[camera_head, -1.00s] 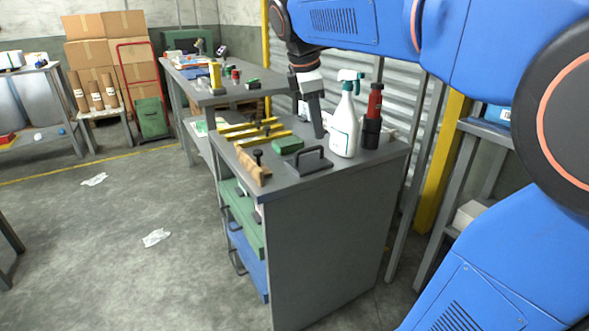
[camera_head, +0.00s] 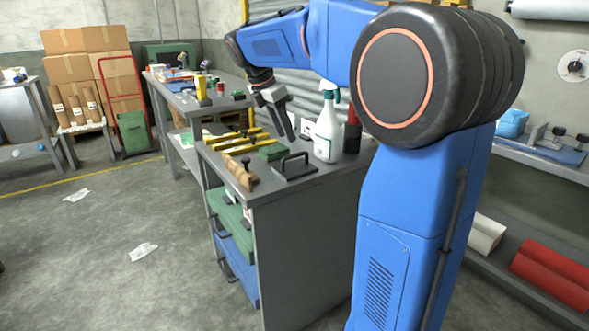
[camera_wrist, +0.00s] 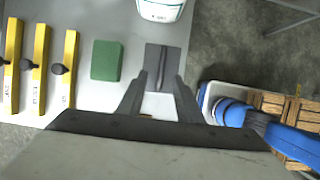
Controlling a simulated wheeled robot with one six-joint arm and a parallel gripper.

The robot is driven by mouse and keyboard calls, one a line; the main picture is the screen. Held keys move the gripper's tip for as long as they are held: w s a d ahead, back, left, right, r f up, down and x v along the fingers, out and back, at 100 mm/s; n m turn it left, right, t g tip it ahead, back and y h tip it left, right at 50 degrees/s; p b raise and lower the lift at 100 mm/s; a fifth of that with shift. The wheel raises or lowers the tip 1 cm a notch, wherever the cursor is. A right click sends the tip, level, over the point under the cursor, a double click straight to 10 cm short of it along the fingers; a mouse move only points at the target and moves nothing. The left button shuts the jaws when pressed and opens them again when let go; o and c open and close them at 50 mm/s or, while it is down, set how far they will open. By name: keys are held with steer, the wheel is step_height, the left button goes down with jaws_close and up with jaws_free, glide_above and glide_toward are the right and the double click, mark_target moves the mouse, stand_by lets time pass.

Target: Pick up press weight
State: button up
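The press weight (camera_head: 295,169), a dark flat plate with a raised bar handle, lies on the front corner of the grey cabinet top (camera_head: 320,182). In the wrist view the press weight (camera_wrist: 152,62) is just beyond my fingertips, with its handle running lengthwise between them. My gripper (camera_head: 287,132) hangs tilted above the weight, apart from it. In the wrist view my gripper (camera_wrist: 158,82) has its two fingers spread, with nothing between them.
A white spray bottle (camera_head: 327,130) stands close behind the weight, with a red and black tool (camera_head: 352,130) to its right. A green block (camera_head: 272,152), a wooden piece (camera_head: 240,174) and yellow bars (camera_head: 228,138) lie to the left. Shelves (camera_head: 540,165) stand at right.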

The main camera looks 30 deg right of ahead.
mark_target(295, 156)
steer(key=x, duration=0.4)
steer(key=shift+d+f, duration=0.1)
steer(key=shift+f, duration=0.15)
steer(key=shift+s+x, duration=0.1)
steer(key=shift+x, duration=1.3)
steer(key=shift+s+x, duration=0.15)
steer(key=shift+x, duration=1.2)
steer(key=shift+c, duration=0.3)
jaws_close()
